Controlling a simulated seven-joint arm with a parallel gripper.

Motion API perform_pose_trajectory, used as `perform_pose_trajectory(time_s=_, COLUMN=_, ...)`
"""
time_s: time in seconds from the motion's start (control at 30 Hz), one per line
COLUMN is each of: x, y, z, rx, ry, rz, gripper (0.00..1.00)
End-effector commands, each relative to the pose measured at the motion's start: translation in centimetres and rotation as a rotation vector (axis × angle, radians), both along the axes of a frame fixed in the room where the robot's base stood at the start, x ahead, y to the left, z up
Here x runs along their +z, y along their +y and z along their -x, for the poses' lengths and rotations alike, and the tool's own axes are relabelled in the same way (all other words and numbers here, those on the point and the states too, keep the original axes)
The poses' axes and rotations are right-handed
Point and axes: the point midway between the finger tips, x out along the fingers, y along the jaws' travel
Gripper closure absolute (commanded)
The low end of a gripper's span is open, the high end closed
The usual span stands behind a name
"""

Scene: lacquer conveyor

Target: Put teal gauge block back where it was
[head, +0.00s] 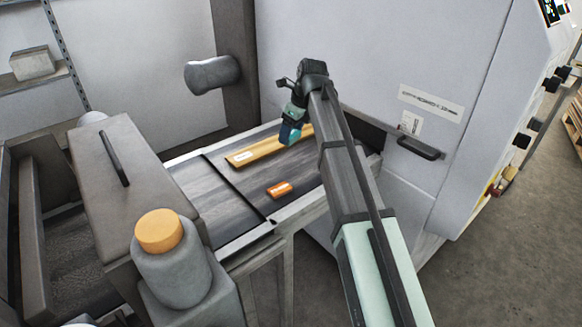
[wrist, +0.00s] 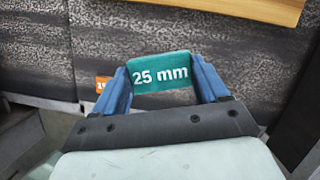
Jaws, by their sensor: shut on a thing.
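The teal gauge block (wrist: 161,73), marked "25 mm", is held between the two blue fingers of my gripper (wrist: 163,85) in the wrist view. In the head view my gripper (head: 290,131) is over the conveyor, close to a yellow wooden board (head: 262,149), and the block is hard to make out there. The board also shows at the top of the wrist view (wrist: 265,8). Whether the block touches anything below it, I cannot tell.
An orange block (head: 279,189) lies on the dark conveyor belt (head: 225,195), nearer than the board; it also shows in the wrist view (wrist: 102,84). A small pale piece (head: 243,156) is on the board's left end. A large white machine (head: 400,60) stands behind.

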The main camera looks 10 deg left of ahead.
Motion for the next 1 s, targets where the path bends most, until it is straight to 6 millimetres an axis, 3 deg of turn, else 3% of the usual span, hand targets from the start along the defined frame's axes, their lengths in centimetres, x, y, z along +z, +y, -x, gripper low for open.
perform_pose_trajectory(time_s=0.27, x=-1.0, y=0.0, z=0.5, rx=0.091, ry=0.002, rz=0.012, gripper=0.63)
perform_pose_trajectory(time_s=0.6, x=-6.0, y=-0.1, z=0.4, rx=0.091, ry=0.001, rz=0.013, gripper=0.63)
perform_pose_trajectory(time_s=0.77, x=-6.9, y=-0.1, z=0.4, rx=0.091, ry=0.001, rz=0.013, gripper=0.63)
perform_pose_trajectory(time_s=1.0, x=-9.6, y=-0.1, z=0.4, rx=0.09, ry=0.001, rz=0.012, gripper=0.63)
